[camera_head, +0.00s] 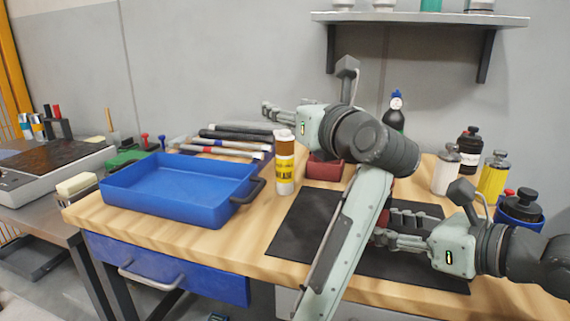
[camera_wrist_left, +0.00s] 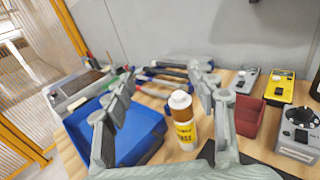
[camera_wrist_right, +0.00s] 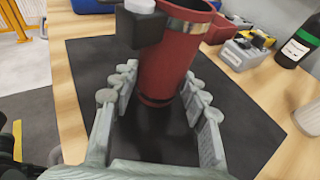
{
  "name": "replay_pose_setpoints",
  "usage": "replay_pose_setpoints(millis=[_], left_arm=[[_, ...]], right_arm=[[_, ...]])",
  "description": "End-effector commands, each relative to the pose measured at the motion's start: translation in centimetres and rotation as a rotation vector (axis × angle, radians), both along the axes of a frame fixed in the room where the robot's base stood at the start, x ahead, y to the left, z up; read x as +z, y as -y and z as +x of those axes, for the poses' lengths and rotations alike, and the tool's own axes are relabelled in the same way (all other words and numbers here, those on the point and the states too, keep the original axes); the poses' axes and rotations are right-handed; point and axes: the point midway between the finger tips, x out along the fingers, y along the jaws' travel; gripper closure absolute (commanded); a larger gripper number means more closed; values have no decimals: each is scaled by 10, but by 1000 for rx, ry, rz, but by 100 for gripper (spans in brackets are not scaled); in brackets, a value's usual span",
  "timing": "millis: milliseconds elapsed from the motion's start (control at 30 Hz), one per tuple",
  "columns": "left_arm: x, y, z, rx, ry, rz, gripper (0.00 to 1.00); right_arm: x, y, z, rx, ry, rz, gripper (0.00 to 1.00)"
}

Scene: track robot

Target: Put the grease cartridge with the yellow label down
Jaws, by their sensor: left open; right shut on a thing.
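The grease cartridge with the yellow label (camera_head: 286,172) stands upright on the wooden bench, just right of the blue tray. It has a white cap and an orange-brown upper band. My left gripper (camera_head: 268,112) is open and empty, above and behind the cartridge. My right gripper (camera_head: 380,228) is low over the black mat (camera_head: 300,222). In the right wrist view it is shut on a dark red cylinder (camera_wrist_right: 172,62) with a black block on its side; my left arm mostly hides this from the head camera.
The blue tray (camera_head: 112,196) looks empty. Several tubes (camera_head: 232,142) lie behind it. A red bin (camera_head: 322,171) stands right of the cartridge. Bottles and canisters (camera_head: 492,180) crowd the bench's right side. A shelf (camera_head: 420,18) hangs above.

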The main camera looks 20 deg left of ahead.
Motion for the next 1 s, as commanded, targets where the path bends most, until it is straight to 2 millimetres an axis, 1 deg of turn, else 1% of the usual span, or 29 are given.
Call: replay_pose_setpoints(millis=[33, 133, 267, 400, 567, 600, 767, 833, 1000], left_arm=[[-1, 10, -3, -29, 15, -6, 43], [-8, 21, -6, -59, 29, -10, 43], [-30, 22, -6, -63, 29, -8, 43], [-59, 22, -6, -61, 29, -6, 43], [-84, 22, -6, -61, 30, -8, 43], [-81, 18, -2, -60, 34, -9, 43], [-80, 12, 6, -61, 33, -9, 43], [-80, 7, 12, -59, 33, -8, 43], [-79, -12, 35, -57, 34, -7, 43]], right_arm=[[-2, 0, -1, 1, -4, -2, 90], [-2, 0, -1, 1, -4, -2, 90], [-2, 0, -1, 1, -4, -2, 90], [-2, 0, -1, 1, -4, -2, 90], [-2, 0, -1, 1, -4, -2, 90], [-2, 0, -1, 1, -4, -2, 90], [-2, 0, -1, 1, -4, -2, 90], [-2, 0, -1, 1, -4, -2, 90], [-2, 0, -1, 1, -4, -2, 90]])
